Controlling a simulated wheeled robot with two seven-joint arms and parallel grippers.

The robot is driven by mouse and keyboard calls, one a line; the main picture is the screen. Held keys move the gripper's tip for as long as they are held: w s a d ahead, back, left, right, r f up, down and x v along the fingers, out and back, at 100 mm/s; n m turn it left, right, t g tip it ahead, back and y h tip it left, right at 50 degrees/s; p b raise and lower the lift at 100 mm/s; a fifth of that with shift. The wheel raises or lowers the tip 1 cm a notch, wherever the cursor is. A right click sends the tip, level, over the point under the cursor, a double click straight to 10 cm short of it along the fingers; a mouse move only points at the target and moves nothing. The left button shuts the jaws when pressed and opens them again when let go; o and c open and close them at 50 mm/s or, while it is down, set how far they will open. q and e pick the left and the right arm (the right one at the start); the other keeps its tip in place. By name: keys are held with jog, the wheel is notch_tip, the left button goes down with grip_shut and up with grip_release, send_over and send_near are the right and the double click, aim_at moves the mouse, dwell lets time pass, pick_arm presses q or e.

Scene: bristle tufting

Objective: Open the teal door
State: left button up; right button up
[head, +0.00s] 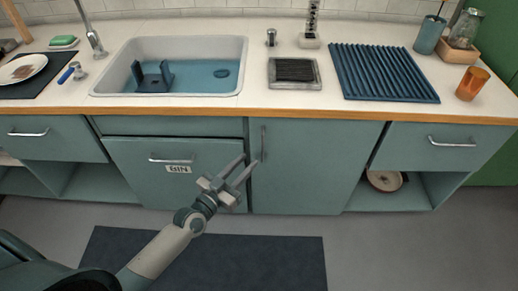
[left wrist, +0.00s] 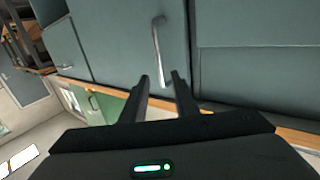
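The teal door (head: 315,165) is the flat cabinet front in the middle of the head view, and it looks shut. Its upright metal handle (head: 264,144) is near its left edge. The left wrist view shows the door (left wrist: 112,35) and the handle (left wrist: 157,48). My left gripper (head: 247,160) is open and empty, just left of and below the handle in the head view. In the left wrist view its fingertips (left wrist: 160,76) appear on either side of the handle's near end; contact cannot be told. My right gripper is not in view.
A teal front labelled BIN (head: 178,169) is left of the door. An open shelf with a round pan (head: 385,180) is to its right. The countertop (head: 270,105) overhangs above. A dark mat (head: 215,262) lies on the otherwise clear floor.

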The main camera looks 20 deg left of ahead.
aim_at(262, 147)
pick_arm(q)
jog(key=x, duration=0.7)
jog(key=shift+w+d, duration=0.1)
jog(key=shift+w, duration=0.2)
jog(key=shift+c, duration=0.3)
grip_shut()
